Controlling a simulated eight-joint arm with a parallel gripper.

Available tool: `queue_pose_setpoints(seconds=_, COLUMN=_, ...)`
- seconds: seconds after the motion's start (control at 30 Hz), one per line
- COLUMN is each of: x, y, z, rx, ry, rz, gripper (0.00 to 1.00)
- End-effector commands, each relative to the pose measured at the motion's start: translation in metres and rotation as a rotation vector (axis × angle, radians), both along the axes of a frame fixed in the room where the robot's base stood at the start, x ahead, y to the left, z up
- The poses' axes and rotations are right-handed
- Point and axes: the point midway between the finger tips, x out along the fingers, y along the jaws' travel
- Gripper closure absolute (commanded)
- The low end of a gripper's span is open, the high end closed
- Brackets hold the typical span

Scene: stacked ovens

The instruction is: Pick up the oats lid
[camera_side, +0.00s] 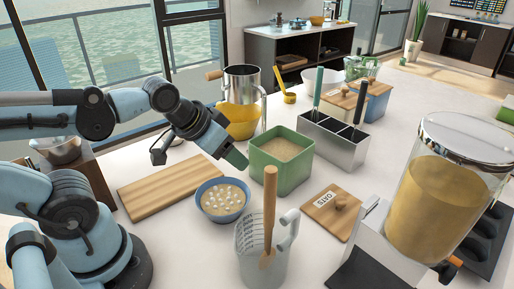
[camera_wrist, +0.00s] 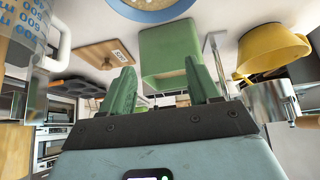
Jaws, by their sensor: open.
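The oats lid (camera_side: 332,212) is a square wooden board with a round knob and a white label that reads OATS. It lies flat on the white table, to the right of the measuring jug and in front of the green box. It also shows in the wrist view (camera_wrist: 103,55), where the picture is upside down. My gripper (camera_side: 236,158) has green fingers and hangs above the table beside the green box, to the left of the lid and apart from it. In the wrist view my gripper (camera_wrist: 160,78) has its fingers spread with nothing between them.
A green box (camera_side: 282,172) filled with grain, a blue bowl (camera_side: 222,212) and a clear jug (camera_side: 262,265) with a wooden utensil surround the lid's left side. A large dispenser (camera_side: 440,200) stands at right. A metal utensil holder (camera_side: 335,140) stands behind.

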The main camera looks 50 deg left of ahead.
Motion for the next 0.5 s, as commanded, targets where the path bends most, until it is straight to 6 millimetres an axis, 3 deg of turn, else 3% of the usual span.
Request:
queue_pose_setpoints(seconds=0.17, x=0.017, y=-0.01, z=0.014, rx=0.018, ry=0.043, rz=-0.065, gripper=0.39)
queue_pose_setpoints(seconds=0.5, x=0.082, y=-0.055, z=0.041, rx=0.087, ry=0.201, rz=-0.319, gripper=0.39)
